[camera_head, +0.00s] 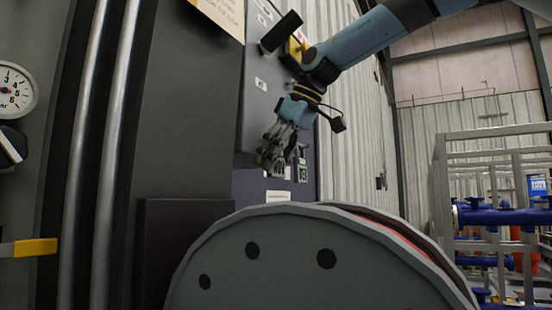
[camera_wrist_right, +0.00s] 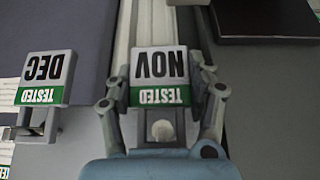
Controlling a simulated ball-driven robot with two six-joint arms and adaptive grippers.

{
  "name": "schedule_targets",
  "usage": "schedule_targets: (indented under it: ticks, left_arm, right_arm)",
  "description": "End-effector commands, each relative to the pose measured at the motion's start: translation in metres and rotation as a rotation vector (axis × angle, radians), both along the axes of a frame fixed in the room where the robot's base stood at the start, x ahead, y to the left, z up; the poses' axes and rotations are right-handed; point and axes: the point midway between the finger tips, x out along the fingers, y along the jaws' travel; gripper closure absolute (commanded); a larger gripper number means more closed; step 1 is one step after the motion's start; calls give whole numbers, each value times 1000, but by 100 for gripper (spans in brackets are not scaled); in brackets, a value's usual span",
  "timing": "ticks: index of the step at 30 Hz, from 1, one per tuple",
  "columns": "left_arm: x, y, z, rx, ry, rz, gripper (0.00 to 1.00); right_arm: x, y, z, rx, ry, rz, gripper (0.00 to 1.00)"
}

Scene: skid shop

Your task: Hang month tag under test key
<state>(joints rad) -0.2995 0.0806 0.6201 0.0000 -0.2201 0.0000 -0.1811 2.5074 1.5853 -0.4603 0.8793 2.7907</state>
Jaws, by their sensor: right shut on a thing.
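In the right wrist view a tag (camera_wrist_right: 158,68) reading NOV, with a green TESTED band, appears upside down between the fingers of my right gripper (camera_wrist_right: 160,95), which is shut on it. A similar DEC tag (camera_wrist_right: 44,72) hangs on a small holder to its left. In the head view my right gripper (camera_head: 272,158) is low in front of the grey cabinet face, and the NOV tag is too small there to make out. Small tags (camera_head: 302,172) show just right of the fingers. I cannot make out the test key for sure. My left gripper is not in view.
A large grey rounded plate (camera_head: 290,250) stands in front below. A gauge (camera_head: 14,90) and vertical pipes (camera_head: 105,150) are at left.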

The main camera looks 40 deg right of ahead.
Motion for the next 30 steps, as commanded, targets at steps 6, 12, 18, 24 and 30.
schedule_targets:
  ticks: [6,12,18,24,30]
  left_arm:
    - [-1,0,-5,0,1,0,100]
    - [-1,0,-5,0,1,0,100]
    - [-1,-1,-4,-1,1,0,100]
    - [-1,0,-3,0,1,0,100]
    - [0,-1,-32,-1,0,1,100]
  right_arm:
    - [0,0,-4,0,1,0,38]
    - [0,0,-4,0,1,0,22]
    - [0,0,-3,0,1,0,22]
    - [-5,-2,6,-1,-5,-2,22]
    - [-30,-4,40,-3,-5,-1,22]
